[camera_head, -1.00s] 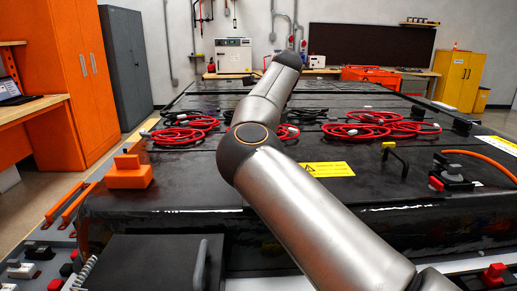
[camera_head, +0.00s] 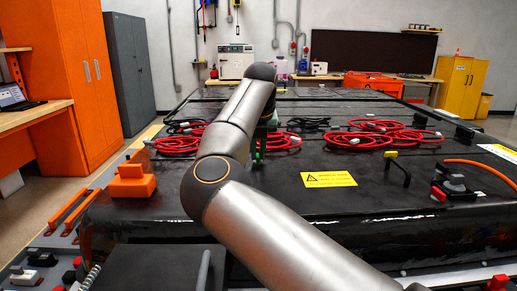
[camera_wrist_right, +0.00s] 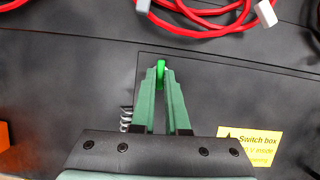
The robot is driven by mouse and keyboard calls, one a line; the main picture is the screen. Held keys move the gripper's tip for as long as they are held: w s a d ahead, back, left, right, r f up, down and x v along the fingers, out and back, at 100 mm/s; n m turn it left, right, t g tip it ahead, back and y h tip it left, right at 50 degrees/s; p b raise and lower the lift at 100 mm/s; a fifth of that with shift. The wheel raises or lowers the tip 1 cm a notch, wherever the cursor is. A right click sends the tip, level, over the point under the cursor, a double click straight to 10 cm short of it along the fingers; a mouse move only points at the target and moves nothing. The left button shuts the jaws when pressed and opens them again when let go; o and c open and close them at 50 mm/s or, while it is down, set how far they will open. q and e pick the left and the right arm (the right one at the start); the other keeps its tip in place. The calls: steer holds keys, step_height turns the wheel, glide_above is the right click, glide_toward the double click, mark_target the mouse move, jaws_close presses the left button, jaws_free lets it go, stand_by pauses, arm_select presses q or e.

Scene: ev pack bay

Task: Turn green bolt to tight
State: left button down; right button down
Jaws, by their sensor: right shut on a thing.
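The green bolt (camera_wrist_right: 161,66) shows in the right wrist view as a small bright green piece between the fingertips, over the black lid of the pack. My right gripper (camera_wrist_right: 161,76) has dark green fingers closed on it. In the head view, part of the right gripper (camera_head: 259,154) shows beside my forearm, low over the pack, and I cannot make out the bolt there. How far the bolt is turned does not show. My left gripper is not in view.
The black pack (camera_head: 420,190) fills the middle. Coiled red cables (camera_head: 375,140) lie near the gripper. A yellow label (camera_head: 328,179) is to its right and an orange block (camera_head: 131,182) to its left. A black handle (camera_head: 400,168) stands up at the right.

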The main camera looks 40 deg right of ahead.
steer(key=shift+r+m, duration=0.1)
steer(key=shift+m, duration=0.3)
steer(key=c, duration=0.9)
jaws_free()
steer(key=v, duration=1.2)
steer(key=shift+a+r, duration=0.15)
steer(key=shift+a, duration=0.05)
